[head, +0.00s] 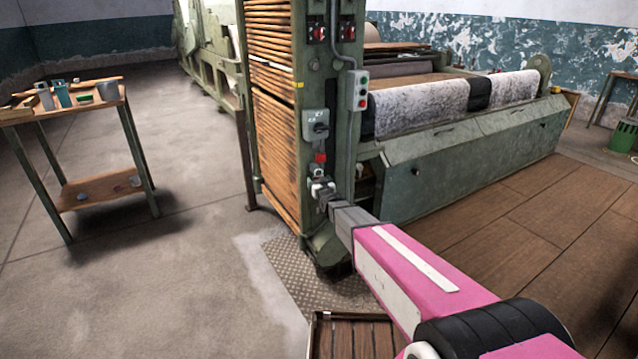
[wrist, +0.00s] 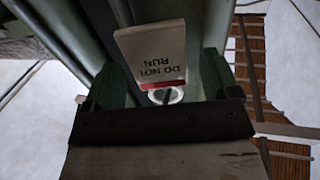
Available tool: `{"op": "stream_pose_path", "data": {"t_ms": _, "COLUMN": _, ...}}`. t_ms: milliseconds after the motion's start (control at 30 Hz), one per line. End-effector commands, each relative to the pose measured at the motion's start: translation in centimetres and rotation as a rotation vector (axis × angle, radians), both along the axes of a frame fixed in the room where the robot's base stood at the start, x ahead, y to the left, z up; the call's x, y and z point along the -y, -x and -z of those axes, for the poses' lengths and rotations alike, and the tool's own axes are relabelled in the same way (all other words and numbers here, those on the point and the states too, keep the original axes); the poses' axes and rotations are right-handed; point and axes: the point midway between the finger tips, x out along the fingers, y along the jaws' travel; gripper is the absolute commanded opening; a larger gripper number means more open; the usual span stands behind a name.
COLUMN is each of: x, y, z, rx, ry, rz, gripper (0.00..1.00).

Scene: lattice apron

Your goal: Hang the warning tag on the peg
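The warning tag (wrist: 155,50) is a white plate with a red band and dark lettering reading "DO NOT RUN", upside down in the wrist view. A pale ring (wrist: 176,96) with a dark slot lies at its red end, close to my gripper's palm. My gripper (wrist: 165,85) has its two fingers apart, one on each side of the ring, and I see no finger pressed on the tag. In the head view my gripper (head: 322,196) is at the front of the green machine post, by a small white part. I cannot make out the peg clearly.
A grey switch box (head: 315,125) and a red knob (head: 320,158) sit on the post just above my gripper. Wooden slats (head: 272,130) flank it on the left. A side table (head: 100,97) with small items stands far left; floor between is clear.

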Motion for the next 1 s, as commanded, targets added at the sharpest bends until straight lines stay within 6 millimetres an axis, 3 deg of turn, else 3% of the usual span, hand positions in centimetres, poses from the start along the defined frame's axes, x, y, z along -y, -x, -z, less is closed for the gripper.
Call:
{"op": "stream_pose_path", "data": {"t_ms": 367, "x": 0.3, "y": 1.0, "z": 0.0, "rx": 0.0, "ry": 0.0, "rz": 0.0, "gripper": 0.82}}
{"op": "stream_pose_path", "data": {"t_ms": 800, "x": 2.8, "y": 8.1, "z": -0.1, "rx": -0.001, "ry": 0.0, "rz": 0.0, "gripper": 0.82}}
{"op": "stream_pose_path", "data": {"t_ms": 1000, "x": 3.6, "y": 10.2, "z": 0.0, "rx": -0.006, "ry": 0.002, "rz": 0.003, "gripper": 0.82}}
